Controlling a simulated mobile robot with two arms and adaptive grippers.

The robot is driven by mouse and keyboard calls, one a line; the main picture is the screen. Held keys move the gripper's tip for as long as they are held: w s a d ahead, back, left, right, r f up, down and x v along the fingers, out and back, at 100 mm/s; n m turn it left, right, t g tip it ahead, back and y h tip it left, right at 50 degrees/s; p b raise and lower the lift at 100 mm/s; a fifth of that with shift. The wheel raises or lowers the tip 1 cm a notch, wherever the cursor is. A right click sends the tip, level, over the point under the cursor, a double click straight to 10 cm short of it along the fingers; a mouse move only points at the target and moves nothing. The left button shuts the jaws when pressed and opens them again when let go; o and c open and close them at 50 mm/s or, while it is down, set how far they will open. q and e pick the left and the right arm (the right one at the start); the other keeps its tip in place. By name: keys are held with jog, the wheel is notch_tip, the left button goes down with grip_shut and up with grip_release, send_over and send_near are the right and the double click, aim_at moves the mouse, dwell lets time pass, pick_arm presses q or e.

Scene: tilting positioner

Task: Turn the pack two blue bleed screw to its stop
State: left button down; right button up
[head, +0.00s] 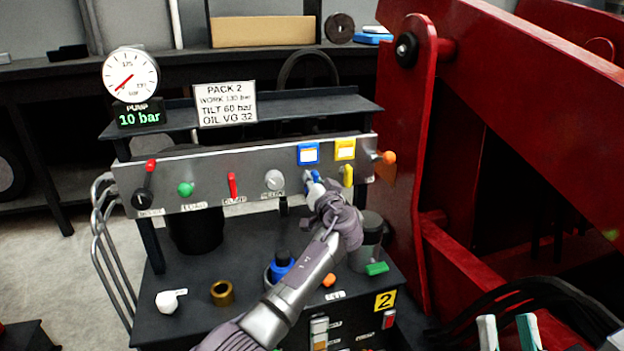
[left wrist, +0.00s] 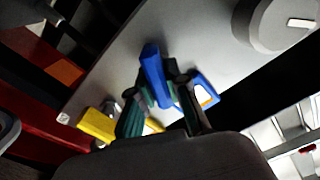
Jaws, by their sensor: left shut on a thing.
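The pack two panel (head: 215,180) is a grey strip with a row of controls. The blue bleed screw (head: 316,175) is on its right part, below a blue-framed tag (head: 308,153). In the left wrist view its blue handle (left wrist: 153,75) stands between the dark fingers of my left gripper (left wrist: 160,105). My left gripper (head: 313,184) is shut on this handle and partly hides it in the head view. My right gripper (head: 508,332) shows only its teal-tipped fingers at the lower right, apart and empty.
A yellow handle (head: 347,176) sits close right of the blue one, with an orange knob (head: 389,157) at the panel's end. A gauge (head: 131,75) stands above a "10 bar" display (head: 139,114). A red frame (head: 410,150) rises at right. Loose parts lie on the shelf below.

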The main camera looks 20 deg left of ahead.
pick_arm(q)
jog(key=m+p, duration=0.2)
jog(key=m, duration=0.4)
jog(key=shift+d+m, duration=0.1)
jog(key=shift+m, duration=0.2)
pick_arm(e)
notch_tip(320, 180, down, 9)
jog(key=w+g+h, duration=0.2)
jog(key=w+g, duration=0.1)
jog(key=g, duration=0.3)
pick_arm(q)
jog(key=m+p, duration=0.1)
jog(key=m, duration=0.1)
jog(key=shift+f+m+p, duration=0.1)
jog(key=shift+m+p, duration=0.2)
jog(key=shift+p, duration=0.05)
jog(key=m+p, duration=0.1)
jog(key=m, duration=0.1)
jog(key=shift+d+f+m, duration=0.1)
jog(key=shift+m, duration=0.3)
jog(key=shift+f+m+p, duration=0.1)
jog(key=shift+m+p, duration=0.2)
jog(key=shift+m, duration=0.1)
pick_arm(e)
jog(key=s+d+f+g+h, duration=0.2)
jog(key=s+d+f+g, duration=0.2)
jog(key=f, duration=0.7)
jog(key=shift+s+f+m+g+h, duration=0.25)
jog(key=shift+s+g, duration=0.9)
jog(key=shift+g, duration=1.15)
